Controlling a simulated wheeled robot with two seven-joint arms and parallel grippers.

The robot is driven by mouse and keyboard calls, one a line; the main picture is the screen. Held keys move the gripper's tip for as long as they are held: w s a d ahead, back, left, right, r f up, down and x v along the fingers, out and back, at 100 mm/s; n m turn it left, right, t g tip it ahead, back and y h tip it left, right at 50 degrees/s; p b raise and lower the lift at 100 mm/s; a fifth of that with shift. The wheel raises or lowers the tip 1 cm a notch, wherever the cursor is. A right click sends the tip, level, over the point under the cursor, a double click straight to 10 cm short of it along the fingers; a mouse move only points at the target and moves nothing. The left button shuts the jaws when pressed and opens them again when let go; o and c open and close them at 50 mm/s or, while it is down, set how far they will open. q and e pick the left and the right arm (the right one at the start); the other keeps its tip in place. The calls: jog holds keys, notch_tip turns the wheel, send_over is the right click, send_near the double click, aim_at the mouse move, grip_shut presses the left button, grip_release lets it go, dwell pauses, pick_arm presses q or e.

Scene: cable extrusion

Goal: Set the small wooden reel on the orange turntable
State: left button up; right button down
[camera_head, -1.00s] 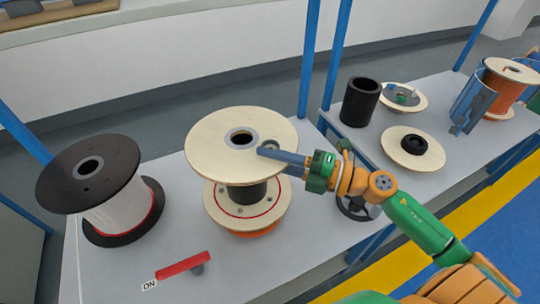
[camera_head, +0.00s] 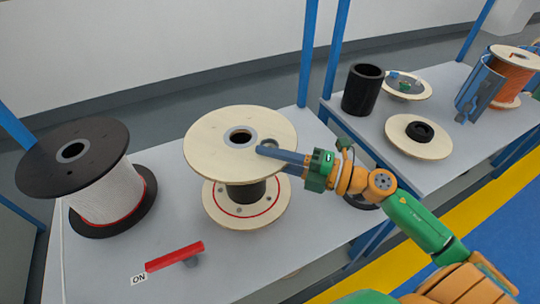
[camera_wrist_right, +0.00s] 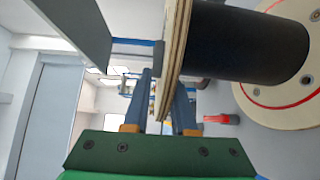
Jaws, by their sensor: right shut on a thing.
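The small wooden reel (camera_head: 215,150) has pale round flanges and a dark core, and looks upright in the head view. My right gripper (camera_head: 268,150) is shut on the right side of its upper flange, near a hole in it. In the right wrist view the fingers (camera_wrist_right: 163,105) pinch the flange edge (camera_wrist_right: 172,60) from both sides, with the dark core (camera_wrist_right: 245,42) beyond. The lower flange (camera_head: 245,215) hides what is under it. The orange turntable does not show now, and I cannot tell whether the reel touches it. My left gripper is out of view.
A black-flanged reel with white cable (camera_head: 112,190) stands at left. A red lever (camera_head: 175,257) with an ON label lies in front. On the right table are a black cylinder (camera_head: 363,90), wooden discs (camera_head: 400,142) and an orange cable reel (camera_head: 510,72) in a blue holder.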

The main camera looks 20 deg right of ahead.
jog(key=shift+w+d, duration=0.2)
dwell(0.3)
dwell(0.4)
jog(key=shift+r, duration=0.1)
jog(key=shift+f, duration=0.5)
jog(key=c, duration=1)
grip_release()
jog(key=shift+s, duration=0.15)
